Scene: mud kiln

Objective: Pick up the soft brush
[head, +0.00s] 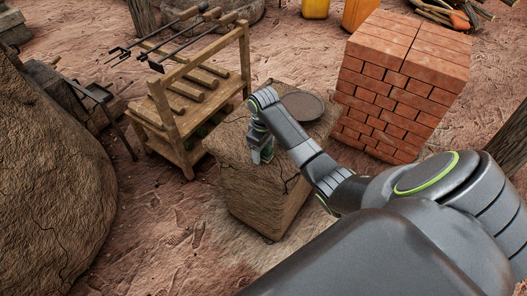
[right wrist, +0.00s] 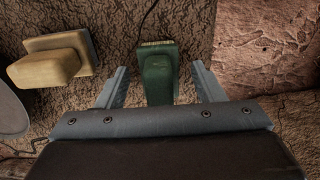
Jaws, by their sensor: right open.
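A green block-like thing with a thin tan edge, possibly the soft brush (right wrist: 158,75), rests on the rough mud-brown block top in the right wrist view. My right gripper (right wrist: 160,68) is open, with one finger on each side of the green thing and a gap to each. In the head view my right gripper (head: 261,154) is low over the near left part of the mud block's top, and it hides the green thing there. Bristles are not clear. My left gripper is not in view.
The mud block (head: 248,196) also bears a dark round plate (head: 303,106). A tan wooden piece with a raised grip (right wrist: 52,62) lies left of my gripper. A wooden rack (head: 166,110) stands left, a brick stack (head: 390,100) right. The block's edge is close on the right.

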